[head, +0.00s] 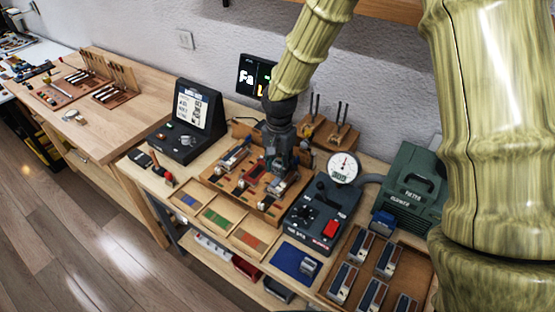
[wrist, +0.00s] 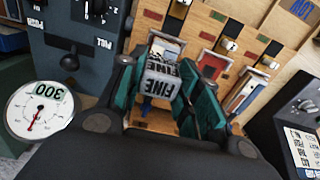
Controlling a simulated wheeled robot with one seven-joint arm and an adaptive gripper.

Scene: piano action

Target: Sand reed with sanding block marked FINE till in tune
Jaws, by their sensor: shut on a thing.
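My gripper (head: 278,155) is over the wooden fixture board (head: 212,178) at the middle of the bench. In the wrist view my gripper (wrist: 165,92) has its teal fingers shut on a grey sanding block (wrist: 160,82), whose faces read FINE. The block is just over or on one metal reed plate (wrist: 168,46); I cannot tell whether they touch. Other reed plates (wrist: 212,66) lie in the board beside it. In the head view the block is mostly hidden by my gripper. A tuner screen (head: 190,106) stands at the left; its text is too small to read.
A dark control box (head: 315,216) with a red switch and a round gauge (head: 343,168) stand right of the board. The gauge's panel reads 300 in the wrist view. A green blower (head: 412,190) is farther right. A tray (head: 338,262) of metal-topped blocks is at front right.

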